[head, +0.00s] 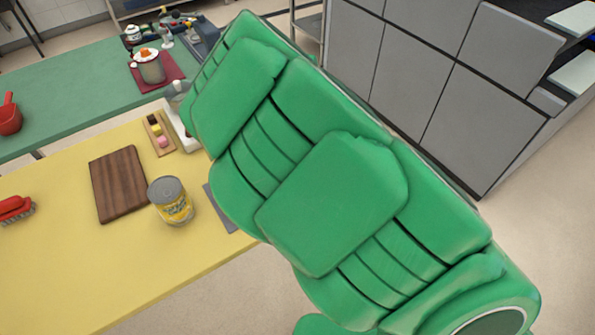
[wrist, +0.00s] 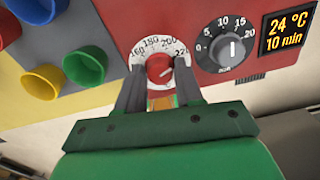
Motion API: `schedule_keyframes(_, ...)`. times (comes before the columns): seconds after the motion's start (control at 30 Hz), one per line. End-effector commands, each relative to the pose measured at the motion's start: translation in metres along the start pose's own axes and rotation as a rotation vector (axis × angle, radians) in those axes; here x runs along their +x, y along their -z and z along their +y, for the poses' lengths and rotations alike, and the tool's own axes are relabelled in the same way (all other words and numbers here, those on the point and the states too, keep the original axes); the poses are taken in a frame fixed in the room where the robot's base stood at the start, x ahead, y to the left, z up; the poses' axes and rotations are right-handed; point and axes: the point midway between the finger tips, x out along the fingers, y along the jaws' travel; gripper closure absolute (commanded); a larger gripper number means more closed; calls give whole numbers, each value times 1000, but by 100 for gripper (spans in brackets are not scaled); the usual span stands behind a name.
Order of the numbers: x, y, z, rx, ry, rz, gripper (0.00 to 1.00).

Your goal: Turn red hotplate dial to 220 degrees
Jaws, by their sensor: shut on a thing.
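The red hotplate dial (wrist: 159,69) is in the wrist view, on a red panel (wrist: 200,15). A pale scale around it shows 160, 180, 200 and a partly hidden 220 at the right. My gripper (wrist: 158,88) has its two dark fingers on either side of the red dial and is shut on it. The dial's pointer is too small to read surely. In the head view my green arm hides the gripper and the dial.
A black dial (wrist: 226,46) numbered from 0 is right of the red one, beside a display (wrist: 287,30) reading 24 °C and 10 min. Green, blue and yellow cups (wrist: 85,66) are at left.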

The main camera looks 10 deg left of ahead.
Motion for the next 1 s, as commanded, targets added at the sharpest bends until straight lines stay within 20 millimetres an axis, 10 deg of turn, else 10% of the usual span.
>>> schedule_keyframes(0.43,0,0,0,8,0,0,94)
schedule_keyframes(0.47,0,0,0,8,0,0,60)
schedule_keyframes(0.6,0,0,0,8,0,0,39)
schedule_keyframes(1.0,-2,0,0,8,0,0,39)
